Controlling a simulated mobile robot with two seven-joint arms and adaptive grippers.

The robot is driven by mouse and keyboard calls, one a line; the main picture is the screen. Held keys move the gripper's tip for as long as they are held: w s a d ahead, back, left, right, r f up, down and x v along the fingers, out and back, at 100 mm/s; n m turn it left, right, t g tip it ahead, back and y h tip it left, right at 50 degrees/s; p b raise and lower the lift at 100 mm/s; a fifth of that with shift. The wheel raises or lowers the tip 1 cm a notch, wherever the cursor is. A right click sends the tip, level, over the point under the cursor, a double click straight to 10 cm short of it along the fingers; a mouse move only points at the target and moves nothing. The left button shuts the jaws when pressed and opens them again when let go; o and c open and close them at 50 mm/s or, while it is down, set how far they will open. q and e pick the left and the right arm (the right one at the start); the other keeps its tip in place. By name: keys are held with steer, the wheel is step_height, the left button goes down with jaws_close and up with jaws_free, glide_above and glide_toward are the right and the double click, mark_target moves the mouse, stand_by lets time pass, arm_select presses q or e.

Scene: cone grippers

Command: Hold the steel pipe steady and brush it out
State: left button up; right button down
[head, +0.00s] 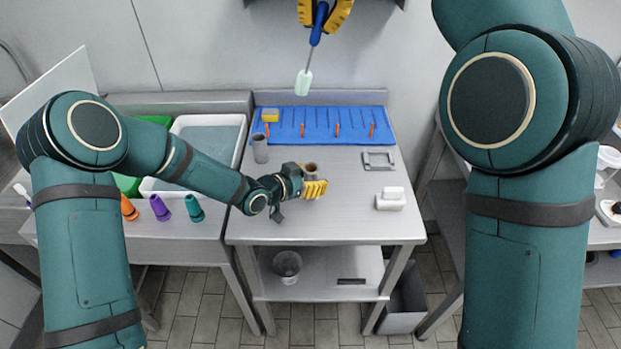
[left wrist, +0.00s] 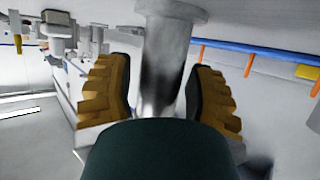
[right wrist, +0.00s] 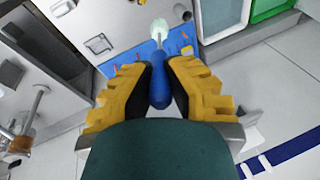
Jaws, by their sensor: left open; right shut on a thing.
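The steel pipe (head: 311,168) stands on the steel table, its dark open top showing beside my left gripper (head: 304,188). In the left wrist view the grey pipe (left wrist: 165,55) lies between the two yellow fingers, with a wider collar at one end; the fingers are open, and gaps show beside it. The pipe's lower part is hidden in the head view. My right gripper (head: 323,12) is shut on the blue handle of a brush (head: 316,28). The brush's pale green head (head: 303,83) points down, high above the table's back. The brush also shows in the right wrist view (right wrist: 158,80).
A second grey cylinder (head: 261,149) stands left of the pipe. A blue mat (head: 350,121) with orange pegs and a yellow block lies at the back. The table's front is clear.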

arm_select(q)
steer(key=shift+d+n+t+y, duration=0.15)
steer(key=shift+n+t+y, duration=1.25)
steer(key=shift+n+y, duration=0.65)
steer(key=n+t+y, duration=0.1)
steer(key=n+y, duration=0.2)
steer(key=shift+y, duration=0.35)
steer(key=shift+n+y, duration=0.6)
steer(key=shift+n, duration=0.05)
jaws_close()
steer(key=shift+t, duration=0.3)
